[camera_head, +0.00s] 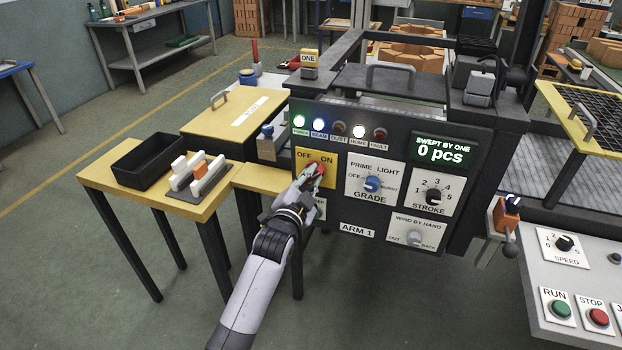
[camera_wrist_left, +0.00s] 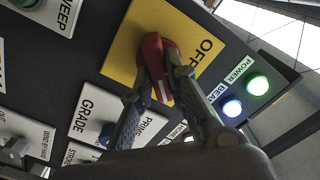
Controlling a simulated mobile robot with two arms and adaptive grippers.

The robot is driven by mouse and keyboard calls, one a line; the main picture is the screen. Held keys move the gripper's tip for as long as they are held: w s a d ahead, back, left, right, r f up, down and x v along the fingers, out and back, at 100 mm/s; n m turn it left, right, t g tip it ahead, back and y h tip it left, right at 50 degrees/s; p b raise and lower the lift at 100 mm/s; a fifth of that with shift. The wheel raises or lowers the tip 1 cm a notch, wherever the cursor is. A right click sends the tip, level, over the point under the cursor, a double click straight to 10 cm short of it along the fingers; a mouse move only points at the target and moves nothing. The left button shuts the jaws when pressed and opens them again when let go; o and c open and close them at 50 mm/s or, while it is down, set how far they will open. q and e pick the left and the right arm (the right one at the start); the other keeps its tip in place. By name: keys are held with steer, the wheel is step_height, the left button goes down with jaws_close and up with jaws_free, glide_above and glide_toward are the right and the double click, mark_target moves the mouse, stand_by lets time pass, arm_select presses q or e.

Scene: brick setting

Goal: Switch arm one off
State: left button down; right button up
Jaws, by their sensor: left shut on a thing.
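The arm one panel (camera_head: 345,232) is a dark upright box labelled ARM 1. Its yellow switch plate (camera_head: 303,171) reads OFF on the left and ON on the right. The red switch handle (camera_head: 320,167) tilts to the upper right, toward ON, partly hidden by my gripper. The handle (camera_wrist_left: 152,48) and the yellow plate (camera_wrist_left: 118,58) also show in the left wrist view. My left gripper (camera_head: 313,178) is at the plate, its two fingers (camera_wrist_left: 158,72) shut on the red handle. My right gripper is not in view.
The POWER (camera_head: 299,121), BEAM and HOME lamps are lit; DUST and FAULT look dark. The GRADE knob (camera_head: 372,184) sits close to the right of my gripper. A yellow table (camera_head: 115,186) with a black tray (camera_head: 150,165) stands left. A RUN/STOP console (camera_head: 560,290) is lower right.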

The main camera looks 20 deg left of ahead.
arm_select(q)
steer(key=shift+a+n+p, duration=0.15)
steer(key=shift+n+p, duration=1.5)
steer(key=shift+n, duration=2.8)
steer(key=shift+a+n+p, duration=0.15)
steer(key=shift+n+p, duration=1.45)
steer(key=shift+n, duration=2.85)
steer(key=c, duration=1.6)
jaws_free()
steer(key=shift+o, duration=0.2)
